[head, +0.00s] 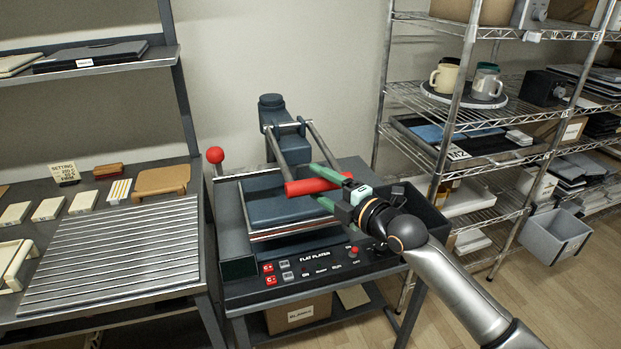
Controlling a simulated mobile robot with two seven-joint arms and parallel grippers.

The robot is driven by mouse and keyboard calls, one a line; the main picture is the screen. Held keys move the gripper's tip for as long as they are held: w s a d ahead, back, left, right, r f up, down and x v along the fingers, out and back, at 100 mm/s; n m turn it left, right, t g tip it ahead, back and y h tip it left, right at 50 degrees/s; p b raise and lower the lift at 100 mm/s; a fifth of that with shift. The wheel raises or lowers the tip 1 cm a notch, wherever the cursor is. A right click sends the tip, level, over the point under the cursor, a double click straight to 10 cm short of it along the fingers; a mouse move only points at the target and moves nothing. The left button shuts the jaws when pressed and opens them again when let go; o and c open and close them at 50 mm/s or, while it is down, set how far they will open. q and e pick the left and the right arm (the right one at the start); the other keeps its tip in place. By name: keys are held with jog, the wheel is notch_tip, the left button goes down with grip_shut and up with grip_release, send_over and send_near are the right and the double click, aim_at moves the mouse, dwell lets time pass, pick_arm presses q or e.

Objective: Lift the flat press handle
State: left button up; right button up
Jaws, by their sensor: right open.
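The flat press (285,213) stands on a dark table, with a control panel lettered "FLAT PLATEN" on its front. Its handle is a red grip (303,187) across the front ends of two grey bars, low over the front of the dark plate. My right gripper (318,182) reaches in from the right, open. Its green fingers lie one above and one below the right part of the red grip, with the grip between them. I cannot tell whether they touch it. My left gripper is not in view.
A red ball knob (215,155) sticks up at the press's left. A dark bin (412,211) is right of the press, partly behind my arm. A slatted table (121,254) is at left. A wire rack (462,164) with mugs (445,77) stands at right.

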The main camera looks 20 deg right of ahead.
jog(key=shift+x, duration=1.65)
jog(key=shift+c, duration=0.2)
grip_shut()
